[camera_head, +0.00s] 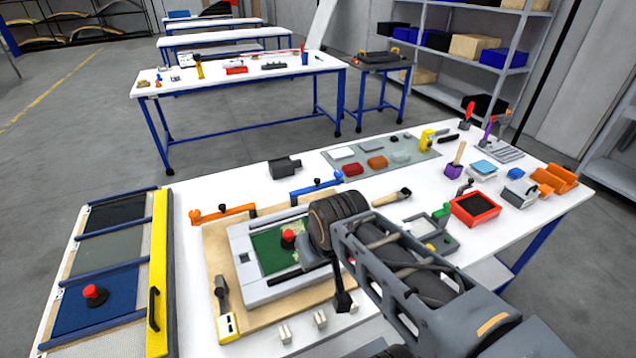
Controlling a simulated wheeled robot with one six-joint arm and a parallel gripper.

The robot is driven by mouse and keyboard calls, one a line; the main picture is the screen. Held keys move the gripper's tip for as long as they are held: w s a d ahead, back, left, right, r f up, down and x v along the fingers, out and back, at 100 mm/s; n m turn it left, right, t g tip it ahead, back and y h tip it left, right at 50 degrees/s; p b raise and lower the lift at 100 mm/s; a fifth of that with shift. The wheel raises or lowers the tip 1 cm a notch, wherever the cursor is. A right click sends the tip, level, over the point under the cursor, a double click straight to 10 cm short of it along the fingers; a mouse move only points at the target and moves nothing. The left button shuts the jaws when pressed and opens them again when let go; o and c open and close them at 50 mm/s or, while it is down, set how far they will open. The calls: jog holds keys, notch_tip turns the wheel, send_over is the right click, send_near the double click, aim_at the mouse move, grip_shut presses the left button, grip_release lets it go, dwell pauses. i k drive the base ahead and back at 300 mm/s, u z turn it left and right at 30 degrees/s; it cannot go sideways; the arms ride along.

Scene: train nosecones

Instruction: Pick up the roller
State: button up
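I cannot single out the roller with certainty. A tool with a wooden handle and dark end (392,198) lies on the white table, right of my wrist. A green-handled tool (442,212) rests by a grey tray (447,247). My arm reaches in from the lower right. My gripper (332,274) hangs over the right side of a grey frame with a green panel (268,258). The dark wrist and arm hide part of the frame and the table behind. Whether the fingers are open or shut, or hold anything, is not clear.
A red-knobbed part (289,238) stands on the green panel. Orange (222,214) and blue (317,187) clamps sit along the wooden board's back. A red-rimmed tray (475,209) lies right of my arm. A yellow-edged panel (160,270) stands left. Small white blocks (320,318) lie in front.

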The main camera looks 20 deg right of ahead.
aim_at(404, 192)
jog(key=k, duration=0.5)
jog(key=u, duration=2.2)
jog(key=k, duration=1.55)
jog(key=z, duration=2.25)
jog(key=i, duration=1)
jog(key=u, duration=0.05)
